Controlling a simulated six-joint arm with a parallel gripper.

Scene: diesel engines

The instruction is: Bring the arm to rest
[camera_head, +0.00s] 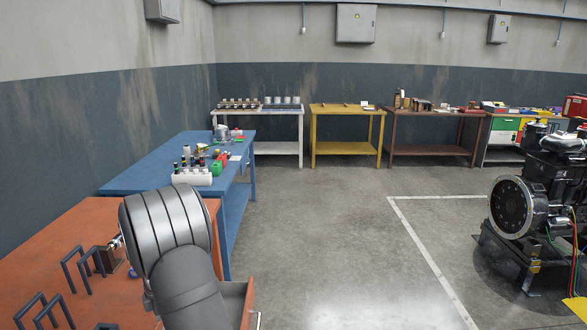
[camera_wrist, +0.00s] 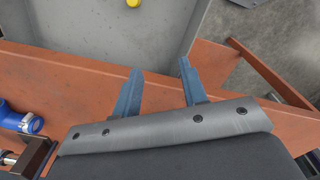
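My gripper (camera_wrist: 159,68) shows in the wrist view with two blue fingers spread apart. Nothing is between them. They point over the edge of an orange workbench towards an open grey drawer (camera_wrist: 85,25). In the head view my grey arm stands over the orange workbench (camera_head: 75,235) at lower left. The arm hides the gripper there. The open drawer (camera_head: 238,290) shows just right of the arm.
A yellow item (camera_wrist: 133,3) lies in the drawer. A blue item (camera_wrist: 22,121) is on the bench at left. Black handle-like frames (camera_head: 75,268) stand on the bench. A blue table (camera_head: 140,172) is behind. An engine (camera_head: 530,210) stands at right. The middle floor (camera_head: 340,245) is clear.

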